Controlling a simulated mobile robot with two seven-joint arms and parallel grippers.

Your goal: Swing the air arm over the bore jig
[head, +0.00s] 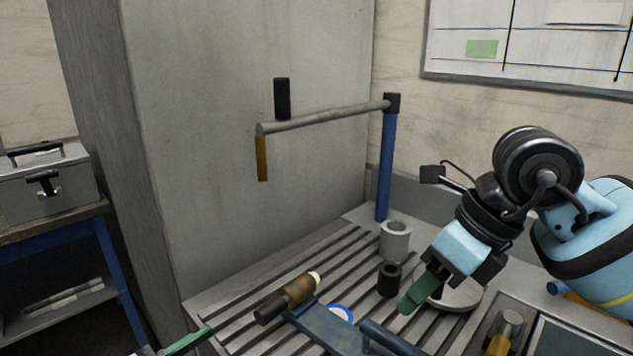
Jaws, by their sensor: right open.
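The air arm (325,118) is a grey horizontal bar on a blue post (386,165). A black upright handle (282,98) stands near its free left end, and a yellow piece (262,158) hangs below that end. I cannot tell for certain which part is the bore jig; a grey hollow cylinder (395,241) stands on the slatted bench near the post. My right gripper (424,289), with green fingers, is open, low over the bench beside a round grey disc (462,295), away from the arm's handle. A green piece (186,341) at the bottom edge seems to be my left gripper, mostly cut off.
On the slatted bench (240,300) are a short black cylinder (389,280), a brown and black tool (288,298), a blue fixture (325,328) and a yellow-handled part (499,345). A grey cabinet wall (250,60) rises behind the arm. A grey case (45,185) sits at left.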

